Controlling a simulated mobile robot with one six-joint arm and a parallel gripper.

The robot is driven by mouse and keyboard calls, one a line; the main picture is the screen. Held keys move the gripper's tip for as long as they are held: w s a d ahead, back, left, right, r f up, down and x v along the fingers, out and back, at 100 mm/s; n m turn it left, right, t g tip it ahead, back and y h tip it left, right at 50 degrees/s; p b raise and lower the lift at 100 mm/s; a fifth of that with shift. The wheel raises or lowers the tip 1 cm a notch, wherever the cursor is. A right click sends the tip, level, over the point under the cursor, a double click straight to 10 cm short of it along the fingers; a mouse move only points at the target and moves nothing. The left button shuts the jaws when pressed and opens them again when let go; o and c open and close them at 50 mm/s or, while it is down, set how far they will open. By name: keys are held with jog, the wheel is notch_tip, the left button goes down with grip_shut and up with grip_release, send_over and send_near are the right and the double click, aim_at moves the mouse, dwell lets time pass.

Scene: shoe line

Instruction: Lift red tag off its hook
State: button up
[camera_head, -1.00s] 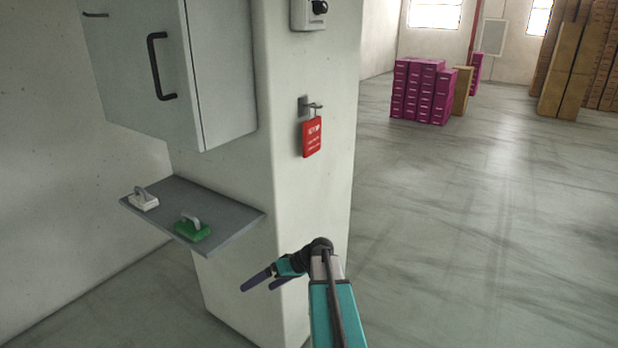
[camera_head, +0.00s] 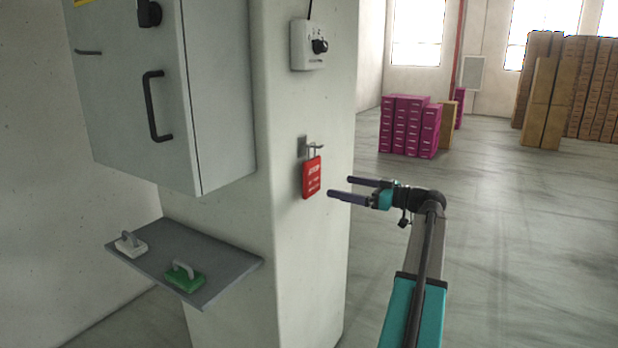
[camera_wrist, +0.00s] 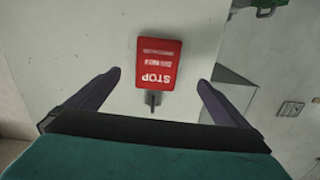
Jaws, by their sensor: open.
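The red tag (camera_head: 311,177) hangs from a small metal hook (camera_head: 314,148) on the face of the pale pillar. In the wrist view the tag (camera_wrist: 158,63) appears upside down with the word STOP, and the hook (camera_wrist: 152,99) shows below it. My gripper (camera_head: 338,188) is open and empty, just right of the tag, with its fingers pointing left towards it. In the wrist view the tag lies ahead, between the lines of the two spread fingers. I see no contact between fingers and tag.
A grey cabinet (camera_head: 140,120) with a black handle is left of the pillar (camera_head: 300,260). A shelf (camera_head: 225,274) below holds a white-handled block (camera_head: 131,245) and a green one (camera_head: 184,276). A dial box (camera_head: 308,45) is above the hook.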

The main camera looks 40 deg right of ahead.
aim_at(314, 175)
jog(key=shift+s+d+r, duration=0.2)
jog(key=shift+s+r, duration=0.05)
jog(key=shift+r, duration=0.2)
jog(key=shift+s+d+r, duration=0.15)
jog(key=shift+s+r, duration=0.05)
jog(key=shift+r, duration=0.25)
jog(key=shift+w, duration=0.1)
jog(key=p+x, duration=0.2)
jog(key=x, duration=0.5)
jog(key=shift+w, duration=0.25)
jog(key=shift+w+a, duration=0.1)
jog(key=shift+w, duration=0.35)
jog(key=shift+p+x, duration=1.25)
jog(key=shift+x, duration=1.4)
jog(key=shift+f, duration=0.15)
